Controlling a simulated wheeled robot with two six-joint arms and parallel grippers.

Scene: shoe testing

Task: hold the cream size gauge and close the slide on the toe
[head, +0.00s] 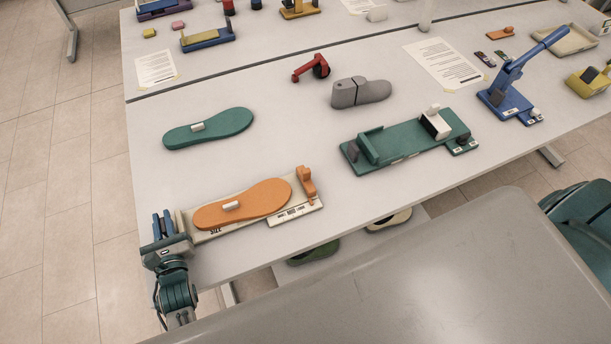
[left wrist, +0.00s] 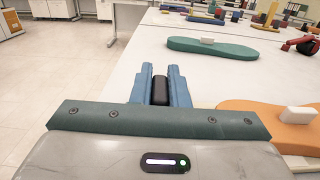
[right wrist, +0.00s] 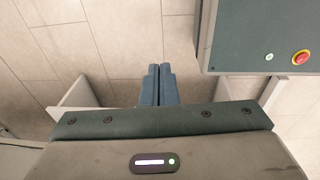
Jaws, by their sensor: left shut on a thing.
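The cream size gauge (head: 307,209) lies along the near left edge of the table. An orange insole (head: 262,195) with a small white block near its left end rests on it; the insole shows partly in the left wrist view (left wrist: 260,112). The orange slide (head: 306,186) stands upright at the gauge's right end, close by the insole's broad toe; I cannot tell whether they touch. My left gripper (head: 163,226) is at the gauge's left end, shut on its black block (left wrist: 160,91). My right gripper (right wrist: 158,84) is shut and empty, over the floor.
A green insole (head: 210,128) lies behind the gauge. A grey shoe last (head: 362,93), a red tool (head: 313,69), a green fixture (head: 405,144) and a blue lever press (head: 512,88) stand farther right. The table between gauge and green fixture is clear.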

